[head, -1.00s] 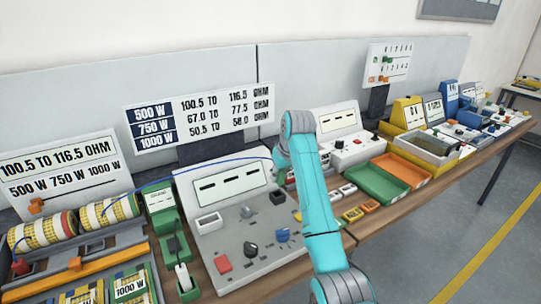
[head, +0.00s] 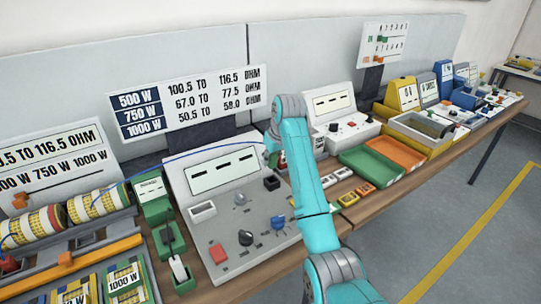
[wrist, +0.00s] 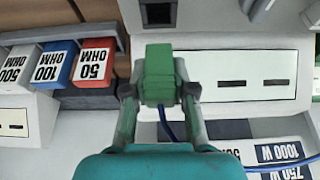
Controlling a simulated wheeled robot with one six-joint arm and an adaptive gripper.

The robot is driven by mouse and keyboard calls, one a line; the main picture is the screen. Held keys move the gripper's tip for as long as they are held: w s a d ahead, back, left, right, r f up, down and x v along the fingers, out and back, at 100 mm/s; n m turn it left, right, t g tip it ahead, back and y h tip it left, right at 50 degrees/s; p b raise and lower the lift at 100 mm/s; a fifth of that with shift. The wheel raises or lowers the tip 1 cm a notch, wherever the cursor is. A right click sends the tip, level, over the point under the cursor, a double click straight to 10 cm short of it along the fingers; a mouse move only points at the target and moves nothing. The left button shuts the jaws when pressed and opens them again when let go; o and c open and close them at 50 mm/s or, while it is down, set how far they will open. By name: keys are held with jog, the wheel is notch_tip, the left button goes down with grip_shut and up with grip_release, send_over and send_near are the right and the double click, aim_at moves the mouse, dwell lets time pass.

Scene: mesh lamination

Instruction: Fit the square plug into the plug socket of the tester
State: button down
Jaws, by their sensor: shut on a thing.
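My gripper (wrist: 158,92) is shut on a green square plug (wrist: 159,68), with a blue cable (wrist: 168,132) trailing from it. In the wrist view, a dark square socket (wrist: 158,13) on the tester lies above the plug, with a gap between them in the picture. In the head view, the tester (head: 228,250) is the sloped grey panel with a display, knobs and a red button. Its dark socket (head: 271,183) sits right of the display, just left of my arm. My arm largely hides the gripper and plug there.
Labelled red, blue and white ohm blocks (wrist: 92,65) stand left in the wrist view. The tester's display (wrist: 262,82) is to the right. Green trays (head: 372,168) and orange trays (head: 404,152) lie right of my arm. Wound coils (head: 98,203) stand left.

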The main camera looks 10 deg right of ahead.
aim_at(269, 177)
jog(key=shift+f, duration=2.2)
jog(key=shift+f, duration=0.65)
dwell(0.3)
jog(key=shift+r, duration=0.3)
jog(key=shift+f, duration=0.5)
dwell(1.2)
jog(key=shift+r, duration=0.15)
jog(key=shift+r, duration=0.3)
dwell(0.4)
jog(key=shift+s+f, duration=0.1)
jog(key=shift+f, duration=0.25)
dwell(1.6)
